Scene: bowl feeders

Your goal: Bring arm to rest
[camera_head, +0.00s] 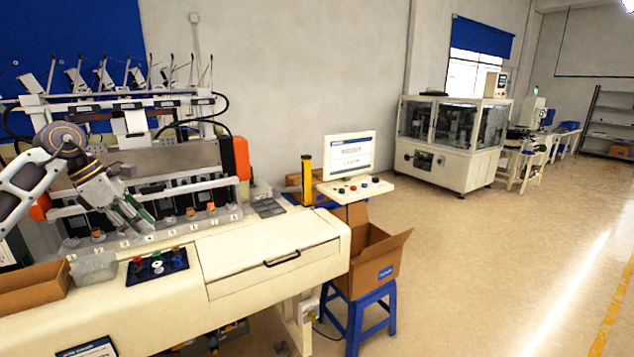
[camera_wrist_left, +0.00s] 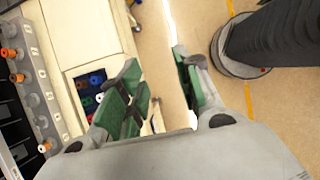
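My left arm comes in from the left of the head view. Its gripper (camera_head: 138,220) hangs over the front of the machine, near the row of numbered posts (camera_head: 165,228). In the left wrist view the two green-padded fingers of this gripper (camera_wrist_left: 162,80) stand apart, with only floor and bench edge showing between them. I see nothing held. The gripper seems to be above the bench, but its exact height is hard to tell. My right gripper is not in the head view.
A dark blue tray (camera_head: 138,276) with several coloured pieces lies on the cream bench (camera_head: 255,240). A clear box (camera_head: 94,268) and an open carton (camera_head: 35,288) stand left of it. A monitor (camera_head: 349,155) and a carton on a blue stool (camera_head: 372,318) are at right.

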